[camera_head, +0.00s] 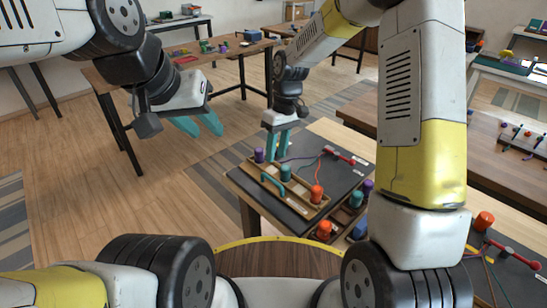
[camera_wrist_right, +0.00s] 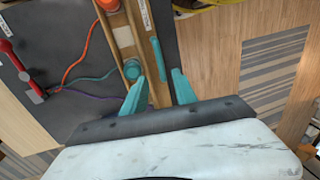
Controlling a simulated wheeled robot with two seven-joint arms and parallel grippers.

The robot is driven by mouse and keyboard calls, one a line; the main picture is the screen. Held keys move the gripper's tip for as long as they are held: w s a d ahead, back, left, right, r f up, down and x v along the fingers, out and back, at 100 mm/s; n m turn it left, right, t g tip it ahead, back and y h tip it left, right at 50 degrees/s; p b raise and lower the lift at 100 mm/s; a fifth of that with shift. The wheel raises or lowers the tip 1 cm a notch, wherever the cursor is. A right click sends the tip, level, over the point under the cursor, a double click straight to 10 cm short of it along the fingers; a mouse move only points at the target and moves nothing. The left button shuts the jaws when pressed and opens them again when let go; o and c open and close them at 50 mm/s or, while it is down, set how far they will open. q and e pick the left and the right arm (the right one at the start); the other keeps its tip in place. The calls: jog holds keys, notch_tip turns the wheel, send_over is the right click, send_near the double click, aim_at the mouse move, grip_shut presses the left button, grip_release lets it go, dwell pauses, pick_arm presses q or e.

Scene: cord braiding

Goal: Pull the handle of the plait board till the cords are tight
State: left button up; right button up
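The plait board (camera_head: 326,180) is a dark board on the small table, with a wooden strip along its near-left side. The strip carries a purple peg (camera_head: 259,155), a teal peg (camera_head: 285,173) and an orange peg (camera_head: 316,194). The teal bar handle (camera_head: 269,183) lies on the strip's outer side; it also shows in the right wrist view (camera_wrist_right: 157,60). Cords run from the pegs to a red clamp (camera_head: 345,157). My right gripper (camera_head: 278,154) is open and points down over the strip's far end, fingers apart near the handle's end. My left gripper (camera_head: 208,133) is open, empty, away from the board.
Loose orange, teal and purple pegs stand in a wooden holder (camera_head: 340,217) at the table's right front. Other benches stand around, including one (camera_head: 180,75) at the back left and one at the right. The floor left of the board is clear.

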jog(key=f, duration=0.5)
jog(key=s+a+f, duration=0.1)
jog(key=f, duration=0.1)
jog(key=shift+a+f, duration=0.1)
jog(key=shift+f, duration=0.3)
grip_shut()
dwell(1.1)
